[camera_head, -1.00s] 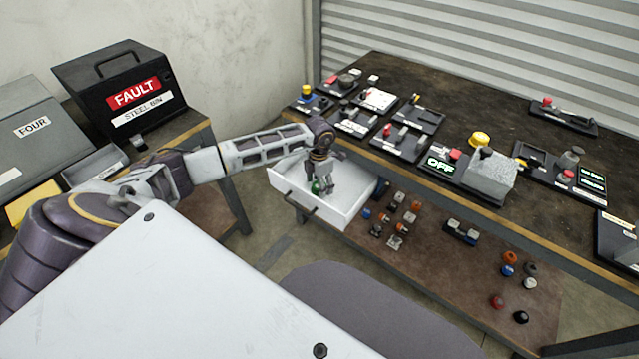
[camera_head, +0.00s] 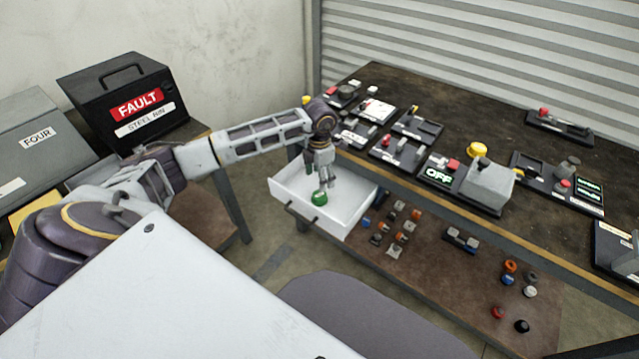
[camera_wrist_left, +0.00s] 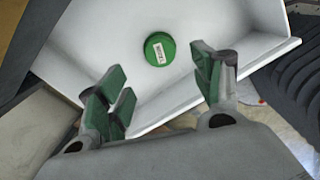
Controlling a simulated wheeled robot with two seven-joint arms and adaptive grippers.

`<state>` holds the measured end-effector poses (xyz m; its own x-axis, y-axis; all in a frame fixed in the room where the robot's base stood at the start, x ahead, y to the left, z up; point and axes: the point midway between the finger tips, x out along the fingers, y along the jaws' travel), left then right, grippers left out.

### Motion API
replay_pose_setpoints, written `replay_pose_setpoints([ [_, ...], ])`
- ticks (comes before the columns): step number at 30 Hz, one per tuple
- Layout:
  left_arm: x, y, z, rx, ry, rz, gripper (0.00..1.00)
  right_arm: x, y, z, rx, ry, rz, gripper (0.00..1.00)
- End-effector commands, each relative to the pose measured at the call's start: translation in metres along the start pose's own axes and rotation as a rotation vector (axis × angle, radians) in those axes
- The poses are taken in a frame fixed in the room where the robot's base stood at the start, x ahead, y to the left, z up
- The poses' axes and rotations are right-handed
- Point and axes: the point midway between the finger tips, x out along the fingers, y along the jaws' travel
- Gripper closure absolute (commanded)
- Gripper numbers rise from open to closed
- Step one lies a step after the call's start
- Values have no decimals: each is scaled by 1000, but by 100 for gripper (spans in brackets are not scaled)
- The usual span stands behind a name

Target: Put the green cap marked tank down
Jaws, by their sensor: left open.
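The green cap (camera_head: 319,198) lies in the open white drawer (camera_head: 350,228) under the workbench. In the left wrist view the green cap (camera_wrist_left: 160,49) shows a white label, too small to read, and rests on the drawer's floor, beyond the fingers and apart from them. My left gripper (camera_head: 320,180) is above the drawer, just over the cap in the head view. In the left wrist view my left gripper (camera_wrist_left: 160,88) is open, with green finger pads apart and nothing between them. My right gripper is not in view.
The workbench (camera_head: 400,95) carries several black device trays, including one with an OFF display (camera_head: 440,175). The lower shelf (camera_head: 440,262) holds loose coloured knobs and small parts. A black FAULT bin (camera_head: 125,95) and a grey FOUR box (camera_head: 40,135) stand at left.

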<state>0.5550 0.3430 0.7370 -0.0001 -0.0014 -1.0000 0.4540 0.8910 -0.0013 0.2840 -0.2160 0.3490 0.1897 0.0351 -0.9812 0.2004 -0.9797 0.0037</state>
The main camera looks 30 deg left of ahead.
Motion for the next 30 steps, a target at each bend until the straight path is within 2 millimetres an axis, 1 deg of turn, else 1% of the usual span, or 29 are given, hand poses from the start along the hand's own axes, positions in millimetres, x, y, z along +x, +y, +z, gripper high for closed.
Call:
replay_pose_setpoints([
  [1, -9, 1, 0, 0, -1, 2, 34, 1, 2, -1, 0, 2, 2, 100],
  [3, -17, 1, 0, -1, -1, 2, 34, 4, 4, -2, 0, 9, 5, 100],
  [9, -32, 0, 0, 1, 0, 1, 34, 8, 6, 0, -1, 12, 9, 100],
  [16, -35, 0, 0, 0, 1, 0, 34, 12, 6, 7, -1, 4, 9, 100],
  [30, -34, 0, 0, 0, 1, 0, 34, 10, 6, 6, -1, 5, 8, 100],
])
